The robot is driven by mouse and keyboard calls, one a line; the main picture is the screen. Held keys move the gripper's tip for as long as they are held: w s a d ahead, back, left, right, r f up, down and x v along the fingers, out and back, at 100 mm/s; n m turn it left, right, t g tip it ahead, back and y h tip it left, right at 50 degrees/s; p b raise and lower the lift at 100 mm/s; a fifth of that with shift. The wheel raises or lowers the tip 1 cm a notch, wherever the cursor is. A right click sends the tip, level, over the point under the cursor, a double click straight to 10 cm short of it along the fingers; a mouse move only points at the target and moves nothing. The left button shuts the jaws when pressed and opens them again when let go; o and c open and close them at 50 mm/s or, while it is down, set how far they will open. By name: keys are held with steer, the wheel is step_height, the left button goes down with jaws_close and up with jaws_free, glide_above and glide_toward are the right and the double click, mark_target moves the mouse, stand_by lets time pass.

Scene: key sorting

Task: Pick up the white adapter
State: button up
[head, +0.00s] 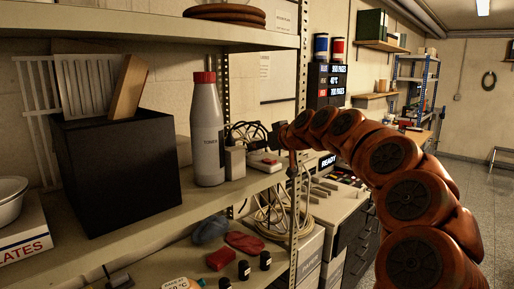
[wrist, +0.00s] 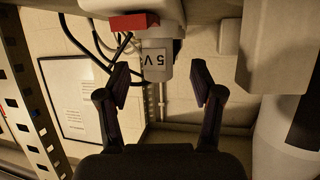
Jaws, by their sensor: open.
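A white adapter marked "5 V" (wrist: 154,62) shows in the wrist view between and beyond my open fingers, with a red block (wrist: 134,22) against it. In the head view what looks like the same white piece (head: 262,167) lies on the middle shelf, right of the bottle, with a red part on it. My gripper (wrist: 160,88) is open and empty, with a finger on either side of the adapter's marked end. In the head view my gripper (head: 283,137) is small and dark beside the shelf post. I cannot tell whether the fingers touch the adapter.
A plain white box (wrist: 274,45) and a white bottle (head: 207,135) with a red cap stand close by. Dark cables (head: 247,133) lie behind. The perforated shelf post (head: 296,170) stands close to my arm. A black bin (head: 115,172) is at left.

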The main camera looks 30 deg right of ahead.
steer(key=shift+p+x, duration=0.75)
steer(key=shift+x, duration=1.55)
steer(key=shift+s+d, duration=0.1)
jaws_close()
